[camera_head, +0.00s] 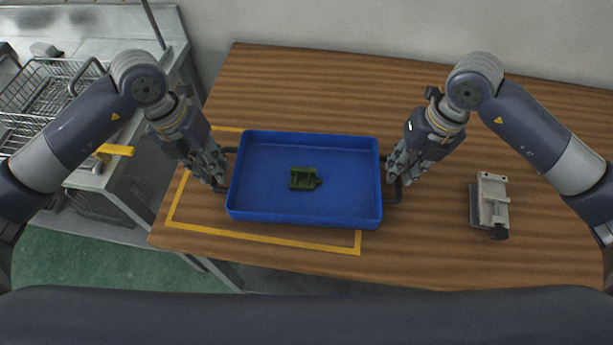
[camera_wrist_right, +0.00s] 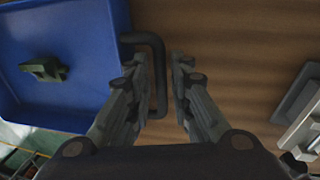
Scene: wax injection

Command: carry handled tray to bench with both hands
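The blue tray (camera_head: 305,216) is level over the wooden bench and seems to rest on it. It covers part of a yellow outline (camera_head: 260,240) and reaches past the outline's right side. A small green part (camera_head: 304,178) lies in the tray; it also shows in the right wrist view (camera_wrist_right: 43,68). My left gripper (camera_head: 221,178) is at the tray's left black handle; its fingers are too small to tell if they are closed. My right gripper (camera_head: 393,178) is at the right black handle (camera_wrist_right: 158,75). In the right wrist view its fingers are apart, on either side of the handle bar.
A grey metal fixture (camera_head: 491,204) stands on the bench to the right of the tray. A metal table (camera_head: 150,70) with wire baskets (camera_head: 50,95) is at the left. A wall is behind the bench. The bench behind the tray is clear.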

